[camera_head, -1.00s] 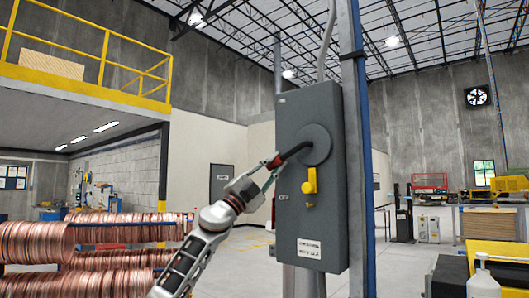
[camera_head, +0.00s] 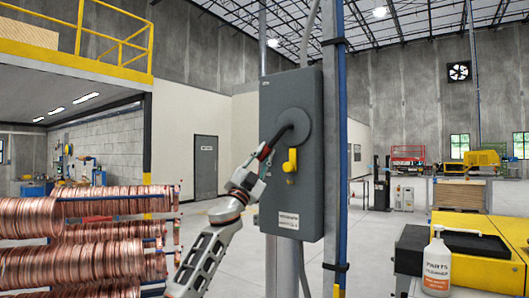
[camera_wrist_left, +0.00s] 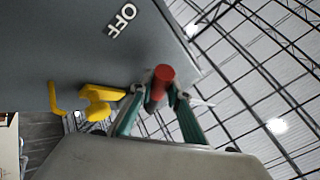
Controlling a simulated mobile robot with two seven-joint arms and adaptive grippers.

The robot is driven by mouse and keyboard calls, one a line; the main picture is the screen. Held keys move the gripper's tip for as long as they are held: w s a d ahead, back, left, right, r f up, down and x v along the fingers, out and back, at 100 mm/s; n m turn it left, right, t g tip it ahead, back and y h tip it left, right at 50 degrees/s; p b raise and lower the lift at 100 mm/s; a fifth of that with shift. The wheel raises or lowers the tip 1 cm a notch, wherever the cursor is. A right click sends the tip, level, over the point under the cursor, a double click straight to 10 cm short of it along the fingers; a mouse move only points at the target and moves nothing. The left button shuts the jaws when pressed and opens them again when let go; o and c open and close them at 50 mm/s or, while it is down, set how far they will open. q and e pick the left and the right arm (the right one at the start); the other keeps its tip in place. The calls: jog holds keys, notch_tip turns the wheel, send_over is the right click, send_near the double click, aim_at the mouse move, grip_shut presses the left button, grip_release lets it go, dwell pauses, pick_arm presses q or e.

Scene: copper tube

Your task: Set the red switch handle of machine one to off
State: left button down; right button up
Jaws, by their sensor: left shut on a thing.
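The grey switch box (camera_head: 275,90) of the machine stands upright on a post in the middle of the head view. Its dark lever (camera_head: 284,132) runs from a round hub down and to the left, ending in a red handle (camera_head: 264,152). My left gripper (camera_head: 261,158) is shut on this red end, beside the box's left edge. In the left wrist view, the red handle (camera_wrist_left: 163,75) sits between the fingertips of my left gripper (camera_wrist_left: 158,92). A white OFF mark (camera_wrist_left: 122,20) is on the box face. My right gripper is not in view.
A yellow latch (camera_head: 290,162) sticks out below the hub; it also shows in the wrist view (camera_wrist_left: 97,101). Copper coils (camera_head: 80,235) fill the lower left.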

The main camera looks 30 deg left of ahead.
pick_arm(q)
jog(key=shift+d+f, duration=0.15)
jog(key=c, duration=1.9)
grip_release()
jog(key=v, duration=1.2)
